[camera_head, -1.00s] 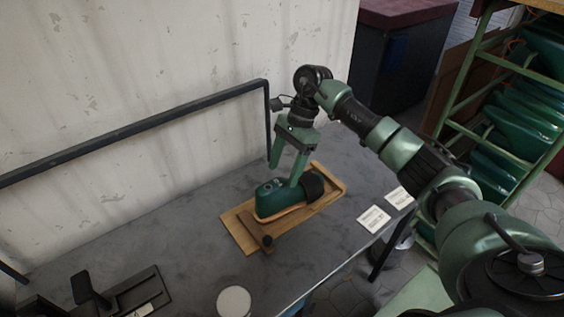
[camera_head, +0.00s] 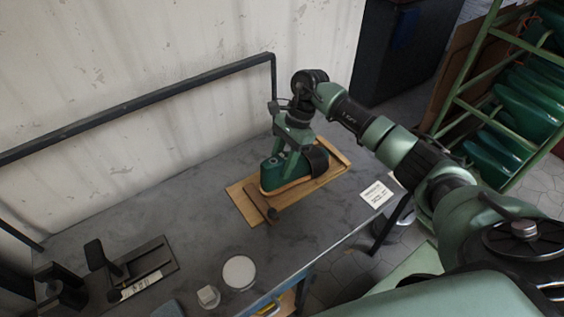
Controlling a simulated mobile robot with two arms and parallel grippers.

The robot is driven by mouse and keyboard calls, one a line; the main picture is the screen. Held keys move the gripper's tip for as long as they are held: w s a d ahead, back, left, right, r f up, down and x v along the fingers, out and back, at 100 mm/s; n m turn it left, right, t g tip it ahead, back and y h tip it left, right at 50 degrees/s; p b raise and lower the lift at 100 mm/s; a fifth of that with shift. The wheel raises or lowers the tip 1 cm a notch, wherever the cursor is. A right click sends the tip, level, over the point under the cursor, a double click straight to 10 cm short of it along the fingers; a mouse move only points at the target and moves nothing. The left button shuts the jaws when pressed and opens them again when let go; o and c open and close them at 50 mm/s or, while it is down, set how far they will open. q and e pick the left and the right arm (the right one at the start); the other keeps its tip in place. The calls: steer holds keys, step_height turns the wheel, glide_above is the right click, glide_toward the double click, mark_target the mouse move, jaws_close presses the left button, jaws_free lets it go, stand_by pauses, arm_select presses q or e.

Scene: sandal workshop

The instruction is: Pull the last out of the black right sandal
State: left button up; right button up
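The green last (camera_head: 271,174) sits in the black right sandal, whose black strap (camera_head: 318,160) spans the toe end at the right. The sandal's tan sole (camera_head: 287,187) rests on a wooden board (camera_head: 240,203) on the grey table. My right gripper (camera_head: 284,164) comes down from above onto the last, just left of the strap. Its green fingers overlap the green last in the picture, so I cannot tell whether they are closed on it. My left gripper is out of view.
A black stand (camera_head: 140,270) is at the left. A white card (camera_head: 376,194) lies right of the board. A dark rail (camera_head: 150,103) runs along the wall.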

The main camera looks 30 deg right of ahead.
jaws_close()
jaws_free()
jaws_close()
steer(key=shift+w+r, duration=0.1)
steer(key=shift+r, duration=0.1)
steer(key=shift+a, duration=0.1)
steer(key=shift+s+a, duration=0.2)
steer(key=shift+a, duration=0.9)
steer(key=shift+a, duration=0.1)
